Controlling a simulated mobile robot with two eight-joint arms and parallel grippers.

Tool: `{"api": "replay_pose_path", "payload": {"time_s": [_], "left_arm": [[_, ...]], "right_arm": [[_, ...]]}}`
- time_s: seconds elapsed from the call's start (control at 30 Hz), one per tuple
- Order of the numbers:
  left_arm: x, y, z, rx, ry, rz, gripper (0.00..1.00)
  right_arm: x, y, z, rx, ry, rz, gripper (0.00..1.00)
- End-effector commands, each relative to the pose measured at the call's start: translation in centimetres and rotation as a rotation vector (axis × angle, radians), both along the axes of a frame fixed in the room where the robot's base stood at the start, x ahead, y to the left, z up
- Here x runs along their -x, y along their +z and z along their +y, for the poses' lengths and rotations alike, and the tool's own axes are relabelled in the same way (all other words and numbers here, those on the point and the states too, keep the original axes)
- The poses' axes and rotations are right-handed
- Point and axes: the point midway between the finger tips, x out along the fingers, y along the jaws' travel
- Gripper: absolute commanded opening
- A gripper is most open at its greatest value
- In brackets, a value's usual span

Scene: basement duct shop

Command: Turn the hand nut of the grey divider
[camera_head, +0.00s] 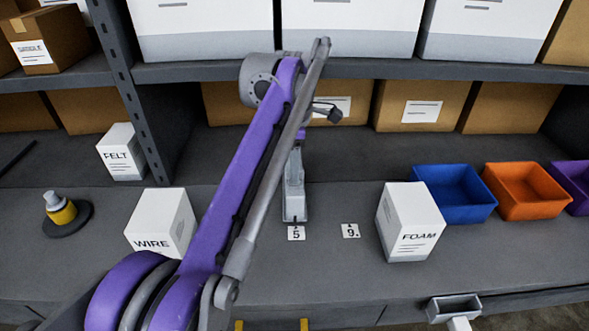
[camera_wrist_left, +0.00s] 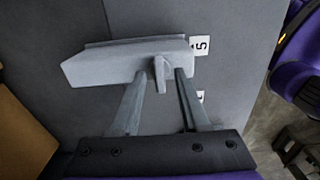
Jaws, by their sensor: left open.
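The grey divider (camera_head: 294,205) stands on the bench behind the tag marked 5, partly hidden by my left arm in the head view. In the left wrist view the divider (camera_wrist_left: 105,66) is a long pale grey block lying across the picture. Its hand nut (camera_wrist_left: 160,74) is a small upright grey wing on the near side. My left gripper (camera_wrist_left: 162,80) is open, with one finger on each side of the hand nut and visible gaps between. Whether a finger touches the divider I cannot tell. In the head view this gripper is mostly hidden by its own arm.
A WIRE box (camera_head: 160,225) stands left of my left arm, a FOAM box (camera_head: 408,222) to the right. Blue (camera_head: 455,193) and orange (camera_head: 525,191) bins stand further right. A shelf (camera_head: 390,70) runs above the bench. Bare bench lies around the 9 tag (camera_head: 350,231).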

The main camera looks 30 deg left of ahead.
Motion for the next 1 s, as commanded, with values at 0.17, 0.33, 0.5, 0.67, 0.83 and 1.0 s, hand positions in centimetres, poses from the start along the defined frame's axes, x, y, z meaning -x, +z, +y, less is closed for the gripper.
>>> {"api": "replay_pose_path", "payload": {"time_s": [0.17,0.33,0.5,0.67,0.83,1.0], "left_arm": [[0.01,-0.36,-0.02,0.0,0.0,0.0,0.45],[0.02,-0.33,-0.01,0.0,-0.001,0.0,0.41],[0.02,-0.32,-0.01,0.0,-0.001,0.0,0.11],[0.02,-0.32,-0.01,0.0,-0.001,0.0,0.0],[0.02,-0.31,-0.01,0.0,-0.001,0.0,0.0],[0.02,-0.27,-0.01,0.0,-0.016,0.0,0.0]], "right_arm": [[0.0,-0.05,0.0,0.0,0.0,0.0,0.5],[0.0,-0.04,0.0,0.0,0.0,0.0,0.5],[0.0,-0.04,0.0,0.0,0.0,0.0,0.5],[0.0,-0.04,0.0,0.0,0.0,0.0,0.5],[0.0,-0.04,0.0,0.0,0.0,0.0,0.5],[-0.02,0.13,0.0,0.0,0.0,0.0,0.5]]}}
